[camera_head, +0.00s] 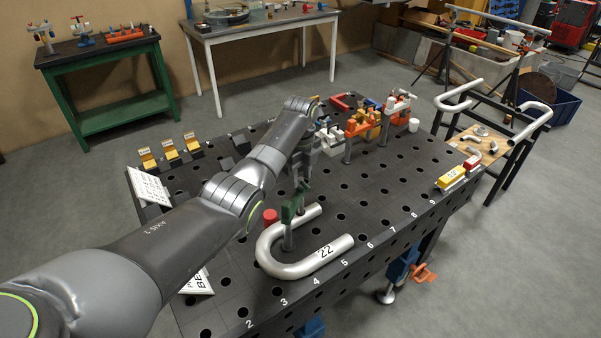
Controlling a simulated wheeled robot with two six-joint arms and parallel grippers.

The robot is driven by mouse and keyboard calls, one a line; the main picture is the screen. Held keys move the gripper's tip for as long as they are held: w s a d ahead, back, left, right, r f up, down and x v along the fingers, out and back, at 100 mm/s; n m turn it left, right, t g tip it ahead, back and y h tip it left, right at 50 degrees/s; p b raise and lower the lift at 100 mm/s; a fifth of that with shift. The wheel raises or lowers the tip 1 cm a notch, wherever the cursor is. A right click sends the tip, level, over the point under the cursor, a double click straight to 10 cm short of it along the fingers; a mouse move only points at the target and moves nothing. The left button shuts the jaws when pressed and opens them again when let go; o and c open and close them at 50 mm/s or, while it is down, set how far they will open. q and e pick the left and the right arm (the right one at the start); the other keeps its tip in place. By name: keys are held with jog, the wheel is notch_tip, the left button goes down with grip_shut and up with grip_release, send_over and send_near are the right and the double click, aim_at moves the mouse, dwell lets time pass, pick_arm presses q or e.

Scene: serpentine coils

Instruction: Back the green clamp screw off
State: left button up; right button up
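The green clamp (291,208) stands on a grey post on the black perforated table (365,200), within the bend of a silver U-shaped tube (300,262) marked 22. My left arm comes in from the left, and its gripper (303,180) points down just above and behind the green clamp. The fingertips are small and partly merge with the clamp, so I cannot tell whether they touch its screw or how far they are apart. The clamp screw itself is not clearly visible. My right gripper is not in view.
Orange clamps (358,128) stand at the back, and yellow and red blocks (452,177) lie at the right edge. Several yellow-and-black pieces (171,150) line the back left. The table's front right is mostly clear.

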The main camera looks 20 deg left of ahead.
pick_arm(q)
jog(key=shift+c, duration=0.2)
grip_shut()
jog(key=shift+n, duration=0.3)
